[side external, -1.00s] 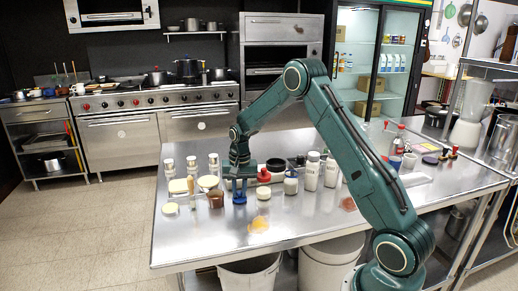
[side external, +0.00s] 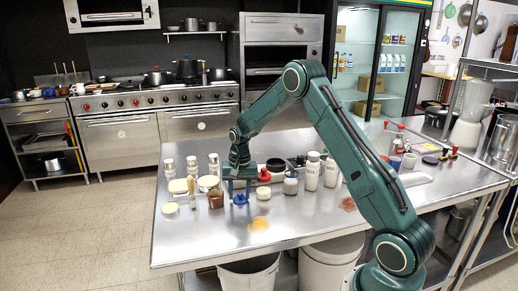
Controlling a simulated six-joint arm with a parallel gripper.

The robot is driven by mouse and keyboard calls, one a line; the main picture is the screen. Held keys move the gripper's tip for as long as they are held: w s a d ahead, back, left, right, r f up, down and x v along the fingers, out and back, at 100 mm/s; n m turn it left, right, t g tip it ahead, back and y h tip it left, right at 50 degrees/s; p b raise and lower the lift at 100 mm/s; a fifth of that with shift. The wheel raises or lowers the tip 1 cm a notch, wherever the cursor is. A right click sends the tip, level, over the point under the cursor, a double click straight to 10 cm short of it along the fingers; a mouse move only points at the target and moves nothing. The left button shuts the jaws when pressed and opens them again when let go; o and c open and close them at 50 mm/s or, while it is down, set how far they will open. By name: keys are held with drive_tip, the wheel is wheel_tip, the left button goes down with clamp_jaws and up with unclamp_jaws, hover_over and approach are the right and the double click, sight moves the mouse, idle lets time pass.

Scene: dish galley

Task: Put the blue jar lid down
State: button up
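The blue jar lid (side external: 240,199) lies on the steel table (side external: 205,240), near its front left part. My gripper (side external: 239,193) points straight down over the lid. Its two fingers stand apart, one on each side of the lid, and look clear of it. The gap between fingers and lid is too small to measure in this view.
A brown jar (side external: 216,198) stands just left of my gripper. A pale round lid (side external: 171,208) and an orange spill (side external: 259,224) lie near the front.

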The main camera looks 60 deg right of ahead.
sight(241, 194)
drive_tip(key=shift+r, duration=0.15)
wheel_tip(241, 194, up, 12)
drive_tip(key=shift+s, duration=0.2)
idle(0.4)
drive_tip(key=shift+d, duration=0.1)
idle(0.4)
drive_tip(key=s+a+r+n+t, duration=0.3)
drive_tip(key=s+a+r+n, duration=0.2)
drive_tip(key=s+a+r, duration=0.85)
drive_tip(key=s+a+f+n+t, duration=0.1)
drive_tip(key=s+a+n, duration=0.2)
drive_tip(key=s, duration=0.5)
drive_tip(key=s+a+f+n+t, duration=0.1)
drive_tip(key=s+a, duration=0.3)
drive_tip(key=s, duration=0.4)
drive_tip(key=shift+n, duration=0.9)
